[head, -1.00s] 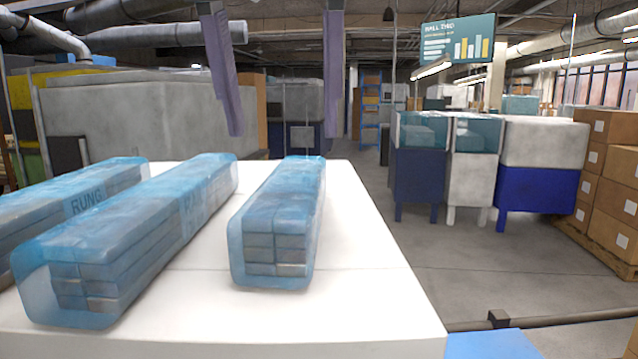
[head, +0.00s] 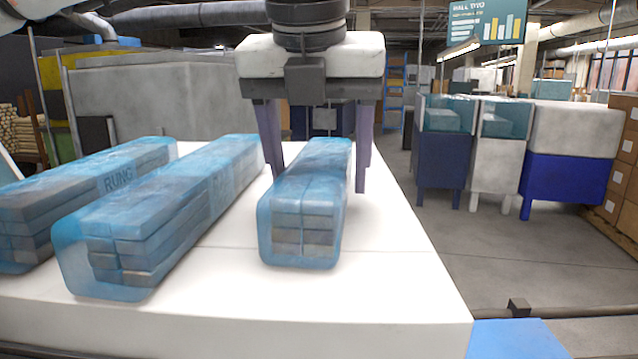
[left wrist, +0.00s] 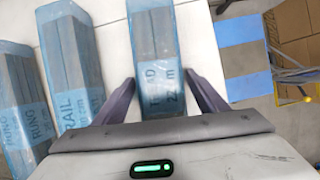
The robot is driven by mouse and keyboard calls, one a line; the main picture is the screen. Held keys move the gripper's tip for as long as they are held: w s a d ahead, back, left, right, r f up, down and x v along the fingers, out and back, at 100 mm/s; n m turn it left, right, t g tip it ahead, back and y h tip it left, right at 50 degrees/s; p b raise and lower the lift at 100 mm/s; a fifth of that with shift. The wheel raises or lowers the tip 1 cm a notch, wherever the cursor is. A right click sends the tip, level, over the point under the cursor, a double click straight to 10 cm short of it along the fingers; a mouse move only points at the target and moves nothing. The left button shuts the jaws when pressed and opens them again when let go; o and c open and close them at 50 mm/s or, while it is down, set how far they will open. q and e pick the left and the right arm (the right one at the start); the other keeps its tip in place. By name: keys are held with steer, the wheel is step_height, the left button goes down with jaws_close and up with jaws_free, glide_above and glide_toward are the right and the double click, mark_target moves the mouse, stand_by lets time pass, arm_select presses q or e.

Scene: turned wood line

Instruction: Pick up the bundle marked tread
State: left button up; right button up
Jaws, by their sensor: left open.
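The bundle at the right of the table (head: 303,215) is a stack of wooden pieces in clear blue wrap. In the left wrist view this bundle (left wrist: 154,45) has a partly readable label ending in "D" with "22 m" below it, which fits tread. My left gripper (head: 319,185) is open, its two purple fingers one on each side of this bundle; it also shows in the left wrist view (left wrist: 160,76). I cannot tell whether the fingers touch the wrap. My right gripper is not in view.
The rail bundle (left wrist: 75,65) lies to the left, close to the left finger. The rung bundle (head: 90,195) lies further left. The white table (head: 400,285) is bare right of the bundles. Blue and white cabinets (head: 495,150) stand beyond.

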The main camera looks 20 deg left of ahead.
mark_target(319, 164)
arm_select(q)
steer(key=shift+c, duration=0.5)
steer(key=shift+r, duration=0.1)
steer(key=c, duration=1.3)
steer(key=shift+r, duration=0.1)
step_height(319, 164, up, 10)
steer(key=shift+f+p, duration=0.15)
steer(key=shift+p, duration=0.35)
